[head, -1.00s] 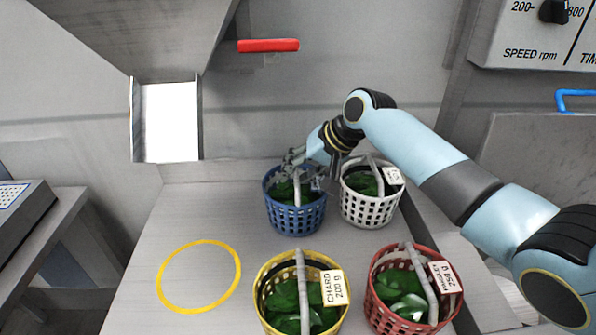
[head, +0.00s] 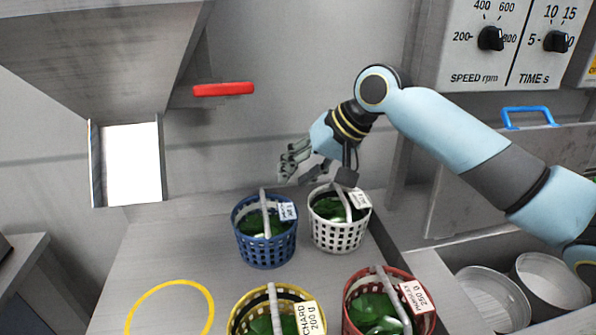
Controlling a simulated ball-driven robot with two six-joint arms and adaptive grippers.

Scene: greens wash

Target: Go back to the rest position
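My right gripper (head: 296,170) is in the head view, above the gap between the blue and white baskets. Its fingers point left and look spread, with nothing between them. The blue basket (head: 265,250) stands upright on the steel table with greens, a handle and a label. The white basket (head: 338,236) stands to its right, also holding greens. In front are a yellow basket (head: 240,312) labelled chard 200 g and a red basket (head: 352,318) with a 250 g label, both cut by the lower edge. My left gripper is not in view.
A yellow ring (head: 137,305) marks bare table (head: 150,262) at the left. A chute (head: 130,165) and a red handle (head: 223,89) are behind. At the right are a control panel (head: 520,75), a blue handle (head: 530,110) and round pale containers (head: 548,280).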

